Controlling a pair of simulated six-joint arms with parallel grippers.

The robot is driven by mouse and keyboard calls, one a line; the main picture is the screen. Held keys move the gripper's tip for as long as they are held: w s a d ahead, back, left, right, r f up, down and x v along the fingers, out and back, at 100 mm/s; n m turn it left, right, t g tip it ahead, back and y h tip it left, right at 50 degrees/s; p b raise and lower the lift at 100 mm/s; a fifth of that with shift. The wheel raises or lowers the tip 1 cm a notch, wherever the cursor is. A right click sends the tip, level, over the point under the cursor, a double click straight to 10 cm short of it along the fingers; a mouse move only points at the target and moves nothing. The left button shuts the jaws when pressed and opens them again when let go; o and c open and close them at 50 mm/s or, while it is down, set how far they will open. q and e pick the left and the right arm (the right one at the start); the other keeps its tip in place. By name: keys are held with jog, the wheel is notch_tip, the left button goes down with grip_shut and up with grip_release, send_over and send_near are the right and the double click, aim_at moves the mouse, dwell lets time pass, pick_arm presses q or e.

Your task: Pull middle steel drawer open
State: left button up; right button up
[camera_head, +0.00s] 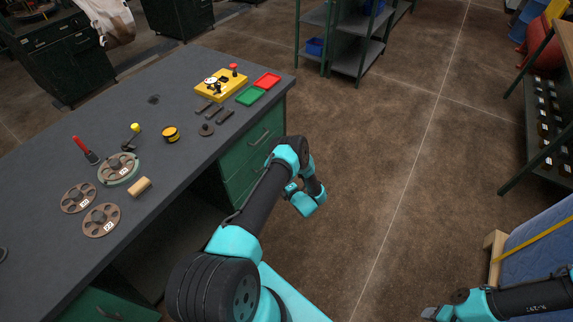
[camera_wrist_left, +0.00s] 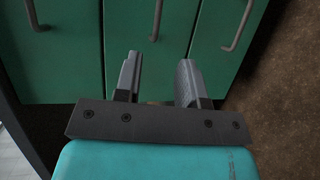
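The desk's green drawer stack (camera_head: 265,133) faces right in the head view, its lower part hidden behind my left arm. In the left wrist view three drawer fronts stand side by side, with the middle drawer (camera_wrist_left: 132,28) in the centre. All look shut. The middle drawer's handle (camera_wrist_left: 158,18) is a thin steel bar, ahead of the fingers and roughly in line with the gap between them. My left gripper (camera_wrist_left: 158,80) is open and empty, apart from the handle. My right gripper (camera_head: 431,313) shows at the bottom right edge of the head view, its fingers unclear.
The grey desktop (camera_head: 180,85) holds a yellow control box (camera_head: 221,86), green (camera_head: 250,96) and red (camera_head: 267,80) trays, and several round discs. Open brown floor (camera_head: 390,140) lies right of the drawers. A blue padded item (camera_head: 535,250) stands near my right arm.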

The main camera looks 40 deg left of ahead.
dwell(0.3)
pick_arm(q)
jog(key=shift+a, duration=0.15)
jog(key=x, duration=1.7)
jog(key=shift+a+r, duration=0.1)
jog(key=shift+r, duration=0.05)
jog(key=shift+c, duration=0.4)
grip_shut()
